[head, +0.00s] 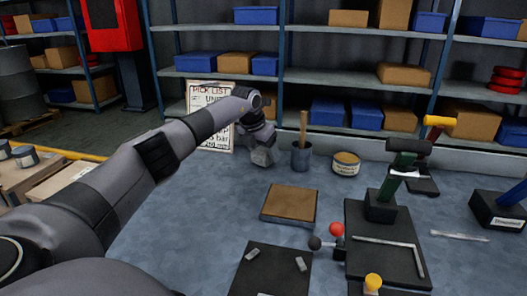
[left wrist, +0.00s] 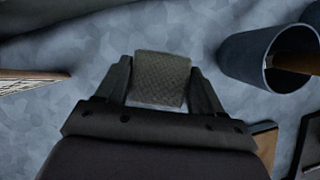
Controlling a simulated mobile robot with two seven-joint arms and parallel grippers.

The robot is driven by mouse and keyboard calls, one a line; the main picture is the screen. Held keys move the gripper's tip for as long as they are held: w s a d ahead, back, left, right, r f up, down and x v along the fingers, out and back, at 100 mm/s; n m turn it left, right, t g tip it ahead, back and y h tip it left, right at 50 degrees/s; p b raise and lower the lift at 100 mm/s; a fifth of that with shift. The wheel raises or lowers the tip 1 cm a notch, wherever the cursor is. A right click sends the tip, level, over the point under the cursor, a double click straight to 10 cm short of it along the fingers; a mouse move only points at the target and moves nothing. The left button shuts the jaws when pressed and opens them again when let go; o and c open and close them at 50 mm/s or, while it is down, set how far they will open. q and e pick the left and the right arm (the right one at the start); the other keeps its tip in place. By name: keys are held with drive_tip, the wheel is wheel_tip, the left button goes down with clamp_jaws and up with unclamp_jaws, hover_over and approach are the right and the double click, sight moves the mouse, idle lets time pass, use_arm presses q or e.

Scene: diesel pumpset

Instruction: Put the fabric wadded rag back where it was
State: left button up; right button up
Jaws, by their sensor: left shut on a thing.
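The wadded fabric rag (left wrist: 160,80) is grey and coarsely woven. In the left wrist view it sits between the two dark fingers of my left gripper (left wrist: 160,92), which is shut on it. In the head view my left gripper (head: 259,138) points down beside the pick list board, with the grey rag (head: 262,157) under it. The rag is close to the floor-like grey surface, but I cannot tell whether it touches it. My right gripper is in neither view.
A dark cup (head: 301,158) with a wooden handle in it stands just right of the rag, with a tin (head: 346,164) beyond it. The pick list board (head: 213,105) is behind left. A brown-topped block (head: 289,204) lies nearer. Bare grey surface lies left of it.

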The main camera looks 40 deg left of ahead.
use_arm(q)
drive_tip(key=o, duration=0.9)
drive_tip(key=shift+f, duration=0.15)
drive_tip(key=shift+o, duration=0.2)
drive_tip(key=v, duration=1.2)
drive_tip(key=shift+r+p, duration=0.25)
drive_tip(key=shift+p, duration=0.2)
